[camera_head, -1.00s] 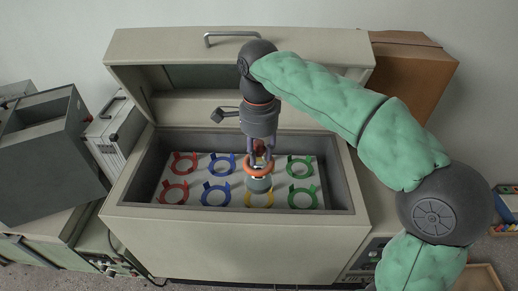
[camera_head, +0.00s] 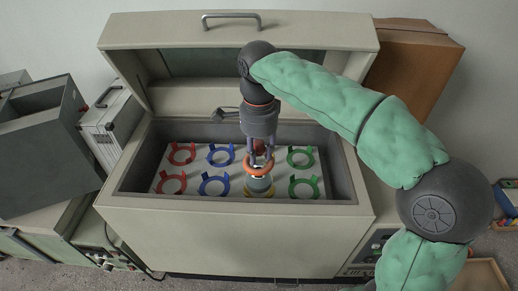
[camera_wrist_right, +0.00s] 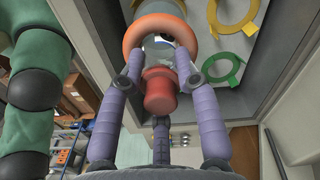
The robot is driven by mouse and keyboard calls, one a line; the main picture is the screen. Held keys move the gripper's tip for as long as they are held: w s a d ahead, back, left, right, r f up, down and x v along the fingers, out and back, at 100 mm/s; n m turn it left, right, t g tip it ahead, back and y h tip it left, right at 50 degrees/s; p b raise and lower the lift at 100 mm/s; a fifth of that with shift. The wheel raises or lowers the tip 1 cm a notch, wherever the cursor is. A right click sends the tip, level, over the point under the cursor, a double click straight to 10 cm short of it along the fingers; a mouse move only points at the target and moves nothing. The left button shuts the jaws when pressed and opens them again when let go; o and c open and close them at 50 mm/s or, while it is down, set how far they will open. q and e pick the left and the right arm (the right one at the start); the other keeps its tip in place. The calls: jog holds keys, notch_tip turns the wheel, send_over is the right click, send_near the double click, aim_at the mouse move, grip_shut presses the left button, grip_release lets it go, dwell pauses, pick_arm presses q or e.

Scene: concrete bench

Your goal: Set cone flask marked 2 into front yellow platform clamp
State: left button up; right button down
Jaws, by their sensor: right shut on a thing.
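My right gripper (camera_head: 259,158) is shut on a clear cone flask (camera_head: 259,184) and holds it upright from above, by its neck. The flask has a red stopper, clear in the right wrist view (camera_wrist_right: 160,90), and an orange ring (camera_head: 258,167) around it. Its number cannot be read. The flask base is at the front yellow clamp (camera_head: 259,196), which is mostly hidden behind it; I cannot tell whether it is fully seated. My left gripper is out of view.
The pale platform (camera_head: 235,160) lies inside a deep open box (camera_head: 240,232) with raised lid (camera_head: 160,36). Empty red (camera_head: 172,184), blue (camera_head: 214,183) and green (camera_head: 304,188) clamps stand beside the flask. A cardboard box (camera_head: 415,65) is behind right.

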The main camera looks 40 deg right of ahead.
jog(key=shift+f+b, duration=0.9)
jog(key=shift+f, duration=0.55)
dwell(0.9)
jog(key=shift+c, duration=1.2)
grip_release()
jog(key=shift+r+p, duration=4.05)
jog(key=shift+r, duration=0.5)
jog(key=shift+f, duration=0.1)
